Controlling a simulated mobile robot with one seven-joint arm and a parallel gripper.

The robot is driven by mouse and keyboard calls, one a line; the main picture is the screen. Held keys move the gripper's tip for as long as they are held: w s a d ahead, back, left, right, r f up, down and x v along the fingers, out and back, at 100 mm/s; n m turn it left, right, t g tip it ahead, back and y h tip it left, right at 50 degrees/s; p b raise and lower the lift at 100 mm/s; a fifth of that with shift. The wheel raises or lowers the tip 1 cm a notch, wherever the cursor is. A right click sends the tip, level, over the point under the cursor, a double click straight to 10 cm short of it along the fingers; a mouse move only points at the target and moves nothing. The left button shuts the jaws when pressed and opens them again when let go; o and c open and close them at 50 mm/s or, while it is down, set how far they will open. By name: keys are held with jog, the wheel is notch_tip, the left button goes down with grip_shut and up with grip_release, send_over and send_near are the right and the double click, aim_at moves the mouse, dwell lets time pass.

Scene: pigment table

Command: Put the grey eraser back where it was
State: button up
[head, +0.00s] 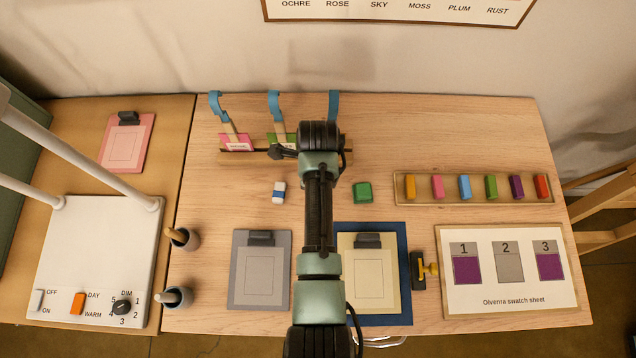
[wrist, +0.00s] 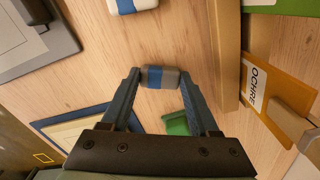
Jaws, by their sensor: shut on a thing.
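The grey eraser (wrist: 158,77) with a blue band is between the fingertips of my gripper (wrist: 160,80) in the wrist view, and the gripper is shut on it. Bare wood shows around it; whether it touches the table I cannot tell. In the head view my arm hides the grey eraser and the fingers. A white eraser with a blue band (head: 279,192) lies on the table left of my arm, and its edge shows at the top of the wrist view (wrist: 132,5).
A wooden rack (head: 236,158) with cards and blue-tipped tools stands at the back. A grey clipboard (head: 240,298) and a cream one on a blue mat (head: 400,312) lie in front. A tray of coloured blocks (head: 402,198) and the swatch sheet (head: 510,299) are right.

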jog(key=shift+f, duration=0.2)
jog(key=shift+f, duration=0.15)
jog(key=o, duration=1.2)
notch_tip(320, 180, up, 12)
jog(key=shift+r, duration=0.25)
